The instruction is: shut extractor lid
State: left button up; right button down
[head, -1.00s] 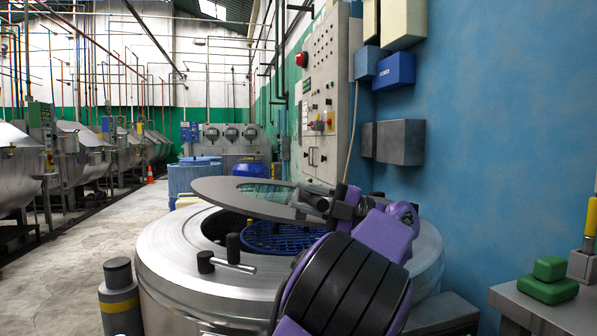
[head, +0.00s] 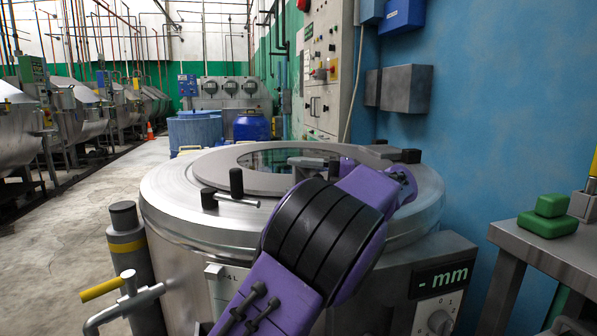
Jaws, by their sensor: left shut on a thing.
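The extractor (head: 185,205) is a round steel drum with a broad metal top. Its lid (head: 225,165), a grey disc with a round glass window (head: 275,158), lies about level over the opening. I cannot tell whether a thin gap is left under its rim. My left arm comes up from the bottom, across the front of the drum. My left gripper (head: 318,163) is over the lid's right part and shut on the lid; its fingertips are partly hidden by my purple wrist. A latch with black knobs (head: 236,182) stands at the lid's front left edge. My right gripper is out of view.
A control panel (head: 440,290) is on the drum's front right. A yellow-handled valve (head: 100,290) and a dark post (head: 125,235) stand at the left. A metal table (head: 555,250) with green blocks is at the right.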

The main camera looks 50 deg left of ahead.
pick_arm(q)
jog(key=shift+o, duration=0.4)
jog(key=shift+w+f, duration=0.1)
jog(key=shift+w, duration=0.05)
dwell(0.4)
jog(key=shift+w+d+p, duration=0.2)
jog(key=shift+p, duration=0.1)
jog(key=p+v, duration=0.2)
jog(key=v, duration=0.2)
jog(key=p+v, duration=0.2)
jog(key=v, duration=0.3)
jog(key=shift+r, duration=0.2)
jog(key=shift+w+d+f, duration=0.25)
jog(key=shift+w+d, duration=0.1)
